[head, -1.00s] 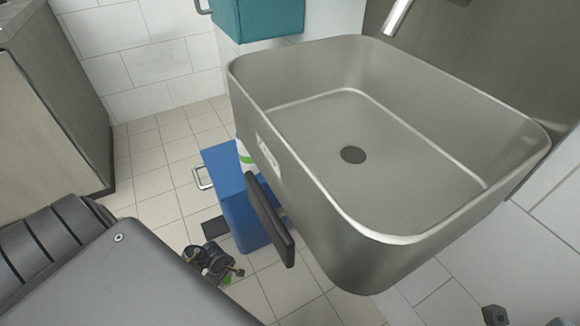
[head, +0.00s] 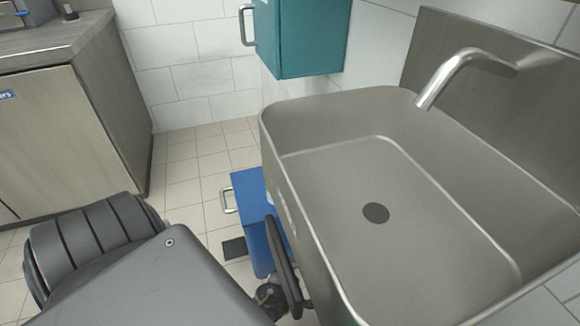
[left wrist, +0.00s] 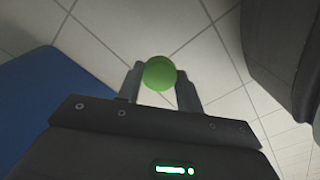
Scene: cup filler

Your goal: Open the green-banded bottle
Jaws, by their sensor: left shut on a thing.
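In the left wrist view a round green thing (left wrist: 160,73) sits between the two fingertips of my left gripper (left wrist: 159,86), which is shut on it. It may be the top of the green-banded bottle; its lower part is hidden, and no band shows. In the head view a dark mechanical part (head: 269,296), which may be a gripper, shows low beside the sink, mostly hidden by a black panel; its fingers cannot be made out. I do not see my right gripper clearly in either view.
A steel sink (head: 330,185) with a tap (head: 450,70) fills the right. A blue box (head: 250,205) with a handle stands on the floor below it. A teal cabinet (head: 300,40) hangs behind.

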